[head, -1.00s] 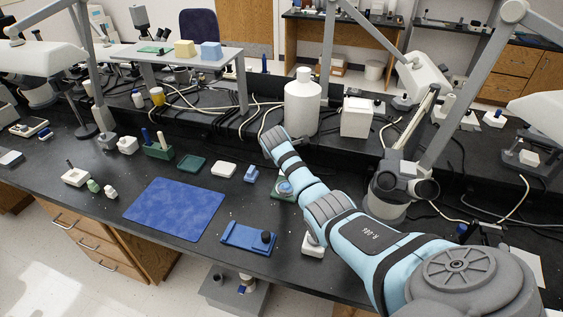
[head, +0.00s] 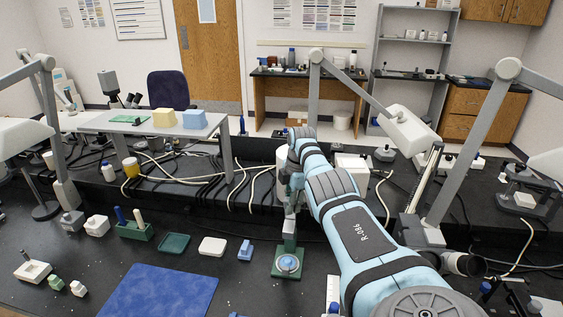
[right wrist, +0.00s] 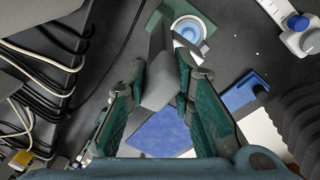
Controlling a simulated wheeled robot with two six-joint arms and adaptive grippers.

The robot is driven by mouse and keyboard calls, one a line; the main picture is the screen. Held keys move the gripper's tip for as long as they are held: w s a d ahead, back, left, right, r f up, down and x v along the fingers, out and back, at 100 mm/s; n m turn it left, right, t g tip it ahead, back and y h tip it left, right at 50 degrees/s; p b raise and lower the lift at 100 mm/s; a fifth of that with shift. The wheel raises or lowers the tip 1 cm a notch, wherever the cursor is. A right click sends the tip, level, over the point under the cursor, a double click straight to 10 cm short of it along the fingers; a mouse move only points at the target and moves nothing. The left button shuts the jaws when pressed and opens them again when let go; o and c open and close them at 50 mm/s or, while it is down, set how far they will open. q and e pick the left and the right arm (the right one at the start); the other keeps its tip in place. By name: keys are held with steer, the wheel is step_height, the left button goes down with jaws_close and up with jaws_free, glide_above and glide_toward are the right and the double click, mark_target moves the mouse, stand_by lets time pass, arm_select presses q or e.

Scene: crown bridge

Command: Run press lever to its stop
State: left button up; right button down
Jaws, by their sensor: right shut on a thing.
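The press stands on the bench in the head view, left of my right arm. Its green base (head: 287,274) carries a round white and blue seat (head: 288,263), with a grey upright part above. In the right wrist view the base (right wrist: 207,42) and seat (right wrist: 187,29) show beyond the fingers. My right gripper (head: 291,190) is over the press; in the wrist view its green-padded fingers (right wrist: 160,85) are shut on the grey press lever (right wrist: 158,88). The arm and gripper hide much of the press top, so the lever's distance from its stop cannot be told. My left gripper is out of view.
A blue mat (head: 160,292) lies at the front. A green tray (head: 174,244), a white block (head: 212,246) and a small blue part (head: 245,251) lie left of the press. Cables (head: 255,185) run behind it, near a white box (head: 352,170).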

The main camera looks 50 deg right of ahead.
stand_by(0.4)
steer(key=c, duration=1.7)
jaws_free()
steer(key=o, duration=0.3)
steer(key=shift+w+f, duration=0.1)
steer(key=shift+w, duration=0.1)
steer(key=shift+o, duration=0.2)
steer(key=shift+d, duration=0.1)
step_height(320, 180, up, 12)
steer(key=s, duration=0.1)
steer(key=shift+s, duration=0.25)
